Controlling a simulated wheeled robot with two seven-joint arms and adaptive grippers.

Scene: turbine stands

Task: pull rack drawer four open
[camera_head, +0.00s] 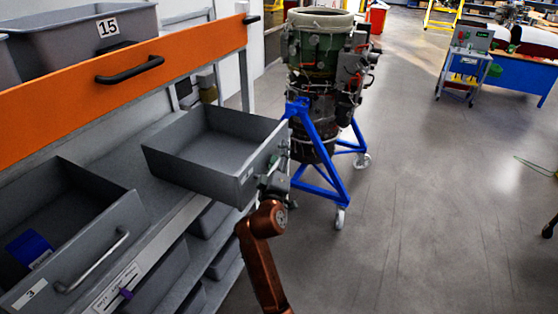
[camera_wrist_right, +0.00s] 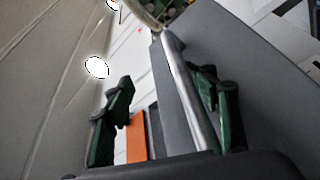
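A grey rack drawer (camera_head: 185,172) stands pulled out from the rack, right of the drawer labelled 3; its own label is too small to read. It is empty as far as I see. My right gripper (camera_head: 272,182) is at its front face. In the right wrist view the drawer's metal bar handle (camera_wrist_right: 188,90) runs between the two green fingers of the right gripper (camera_wrist_right: 163,112). The fingers are wide apart, with the handle nearer the right one; I see no grip on it. My left gripper is not in view.
Drawer 3 (camera_head: 95,255) is also open, with a blue item inside. An orange drawer front (camera_head: 60,105) and grey bin 15 (camera_head: 90,35) are above. An engine on a blue stand (camera_head: 325,165) stands close behind.

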